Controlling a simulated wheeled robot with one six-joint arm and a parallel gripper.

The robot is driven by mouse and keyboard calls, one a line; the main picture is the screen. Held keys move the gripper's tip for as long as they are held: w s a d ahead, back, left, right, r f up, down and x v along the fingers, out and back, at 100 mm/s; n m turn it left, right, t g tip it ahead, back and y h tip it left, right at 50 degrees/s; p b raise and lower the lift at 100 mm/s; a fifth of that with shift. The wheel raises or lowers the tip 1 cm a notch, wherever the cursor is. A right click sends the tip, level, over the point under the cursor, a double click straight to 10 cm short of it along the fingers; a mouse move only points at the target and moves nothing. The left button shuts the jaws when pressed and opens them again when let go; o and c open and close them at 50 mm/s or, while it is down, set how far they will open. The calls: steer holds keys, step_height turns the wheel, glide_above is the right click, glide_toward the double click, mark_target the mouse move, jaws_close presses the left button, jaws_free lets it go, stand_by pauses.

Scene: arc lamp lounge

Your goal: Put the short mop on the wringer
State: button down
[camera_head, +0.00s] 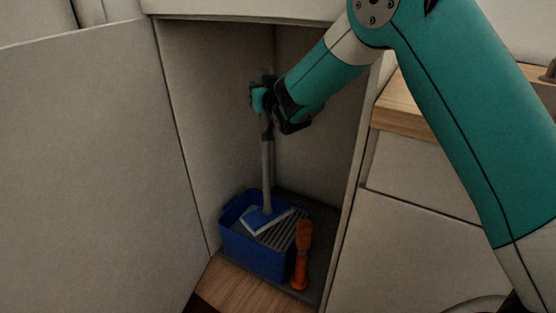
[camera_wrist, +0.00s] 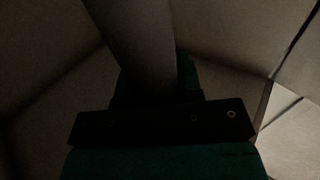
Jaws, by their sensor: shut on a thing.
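The short mop (camera_head: 266,172) has a grey handle and a blue, pale-edged flat head. It stands upright inside the open cabinet. My gripper (camera_head: 265,98) is shut on the upper part of its handle. The mop head is at the left part of the blue bucket (camera_head: 252,250), over or on the ribbed grey wringer (camera_head: 284,231). I cannot tell whether the head presses on the wringer. In the dark wrist view, the mop handle (camera_wrist: 140,45) runs up from my gripper (camera_wrist: 165,92); the mop head is hidden there.
An orange-handled brush-like thing (camera_head: 301,262) stands at the bucket's right front. Cabinet walls close in on both sides, with an open door panel (camera_head: 80,170) at left and drawers (camera_head: 425,245) at right. A wooden worktop edge (camera_head: 403,105) juts near my arm.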

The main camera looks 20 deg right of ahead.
mark_target(267, 125)
step_height(267, 125, down, 6)
steer(key=shift+d+r+b, duration=0.15)
steer(key=shift+r+b, duration=0.05)
steer(key=shift+b, duration=0.4)
steer(key=shift+s+f+b, duration=0.1)
steer(key=shift+f+b, duration=0.35)
steer(key=shift+f, duration=1.5)
steer(key=c, duration=0.9)
jaws_free()
steer(key=shift+f, duration=0.15)
steer(key=shift+c, duration=0.2)
steer(key=shift+o, duration=0.8)
